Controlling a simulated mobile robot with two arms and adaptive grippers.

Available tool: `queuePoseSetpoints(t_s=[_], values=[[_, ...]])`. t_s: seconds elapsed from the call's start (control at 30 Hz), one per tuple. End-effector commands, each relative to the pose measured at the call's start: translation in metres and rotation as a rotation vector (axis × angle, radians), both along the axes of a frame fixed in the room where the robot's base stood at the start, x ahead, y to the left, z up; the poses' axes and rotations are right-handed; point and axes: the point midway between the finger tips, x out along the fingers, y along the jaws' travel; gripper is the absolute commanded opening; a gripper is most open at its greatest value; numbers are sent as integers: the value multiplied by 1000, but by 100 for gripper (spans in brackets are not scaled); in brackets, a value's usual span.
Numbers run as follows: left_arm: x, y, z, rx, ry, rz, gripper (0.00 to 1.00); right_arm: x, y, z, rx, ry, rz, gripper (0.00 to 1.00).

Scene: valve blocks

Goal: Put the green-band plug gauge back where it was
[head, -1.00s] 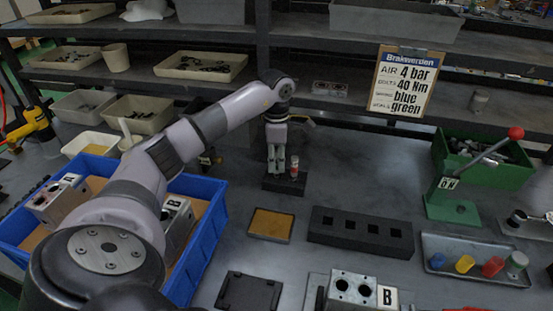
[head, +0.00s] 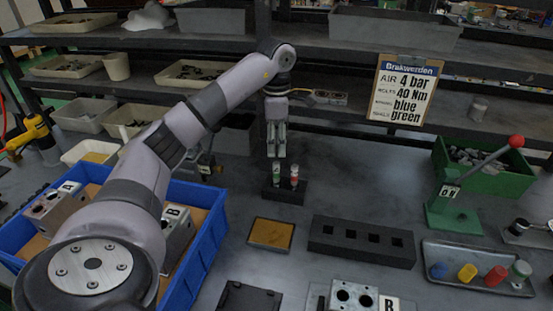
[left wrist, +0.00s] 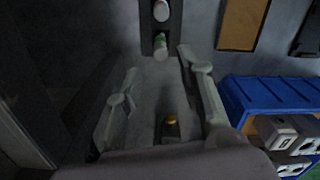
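The green-band plug gauge (head: 276,174) stands upright in the left place of a small black stand (head: 285,193). The red-band plug gauge (head: 295,177) stands upright to its right. My left gripper (head: 276,154) is above the green-band gauge, fingers pointing down, apart from it. In the left wrist view its fingers (left wrist: 158,62) are spread, with the green-band gauge (left wrist: 162,46) beyond their tips and the stand (left wrist: 147,42) under it. A small yellowish spot between the fingers is too unclear to name. My right gripper is not in view.
A brown-topped tray (head: 270,234) and a black block with square holes (head: 362,240) lie in front. A blue crate (head: 207,243) with valve blocks is at left. A green press (head: 455,212) and a tray of coloured plugs (head: 478,267) are at right. Shelves rise behind.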

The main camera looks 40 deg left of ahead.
Motion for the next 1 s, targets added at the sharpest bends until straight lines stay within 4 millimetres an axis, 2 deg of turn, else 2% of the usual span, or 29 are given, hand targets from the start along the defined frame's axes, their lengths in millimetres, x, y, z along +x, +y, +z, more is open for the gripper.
queuePoseSetpoints(t_s=[0.1, 0.27, 1.0], values=[[0, 0, 21, 1, -2, 1, 35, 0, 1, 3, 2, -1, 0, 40], [0, 0, 32, -1, -1, 0, 35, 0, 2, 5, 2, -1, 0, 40], [0, 0, 32, 0, 1, 0, 35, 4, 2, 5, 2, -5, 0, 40]])
